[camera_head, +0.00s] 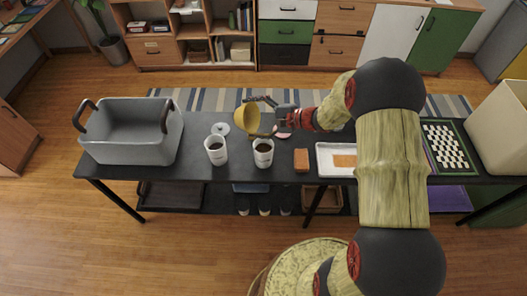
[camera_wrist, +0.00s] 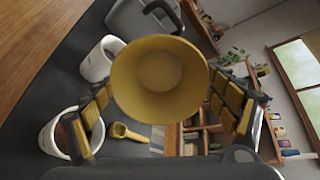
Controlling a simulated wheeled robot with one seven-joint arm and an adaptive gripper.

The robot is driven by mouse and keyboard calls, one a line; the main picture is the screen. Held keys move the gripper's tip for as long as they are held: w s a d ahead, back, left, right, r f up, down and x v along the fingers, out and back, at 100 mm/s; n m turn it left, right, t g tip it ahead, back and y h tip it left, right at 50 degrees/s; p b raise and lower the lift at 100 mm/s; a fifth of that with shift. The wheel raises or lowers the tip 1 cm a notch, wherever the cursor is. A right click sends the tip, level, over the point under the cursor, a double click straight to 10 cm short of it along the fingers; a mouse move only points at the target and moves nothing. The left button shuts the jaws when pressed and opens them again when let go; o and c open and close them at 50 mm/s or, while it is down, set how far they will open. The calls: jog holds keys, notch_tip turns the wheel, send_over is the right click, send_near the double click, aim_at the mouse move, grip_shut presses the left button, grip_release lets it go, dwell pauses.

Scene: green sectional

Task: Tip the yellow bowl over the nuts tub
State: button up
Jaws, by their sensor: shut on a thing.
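My gripper (camera_head: 262,115) is shut on the yellow bowl (camera_head: 247,117) and holds it above the black table, tipped on its side. In the wrist view the bowl (camera_wrist: 158,80) sits between the two fingers. Two white tubs with dark contents stand upright on the table: a left tub (camera_head: 217,158) and a right tub (camera_head: 264,160). I cannot tell which is the nuts tub. In the head view the bowl appears above and between the tubs, apart from both. Nothing is seen falling from it. Whether anything is inside is not clear.
A grey bin (camera_head: 128,152) with dark handles stands at the table's left. A white disc (camera_head: 221,128) lies behind the left tub. An orange-brown block (camera_head: 301,160), a white tray (camera_head: 325,162) and a checkered board (camera_head: 448,147) lie to the right. A yellow scoop (camera_wrist: 130,132) shows in the wrist view.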

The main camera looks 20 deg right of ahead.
jog(key=r+g+h+p, duration=0.1)
jog(key=p, duration=0.2)
jog(key=w+a+r+h+p, duration=0.1)
jog(key=p, duration=0.1)
jog(key=shift+a+r+g+p, duration=0.15)
jog(key=shift+g+p, duration=0.25)
jog(key=shift+w+a+h+p, duration=0.15)
jog(key=shift+h+p, duration=0.35)
jog(key=shift+p, duration=0.35)
jog(key=shift+g, duration=0.3)
jog(key=p, duration=0.3)
jog(key=shift+a+r+h, duration=0.1)
jog(key=shift+r+h, duration=0.15)
jog(key=shift+h, duration=0.15)
jog(key=g+h+p, duration=0.1)
jog(key=g+p, duration=0.1)
jog(key=p, duration=0.5)
jog(key=shift+h, duration=0.4)
jog(key=shift+f+p, duration=0.1)
jog(key=shift+p, duration=0.55)
jog(key=g+h+p, duration=0.1)
jog(key=p, duration=0.7)
jog(key=shift+h, duration=0.4)
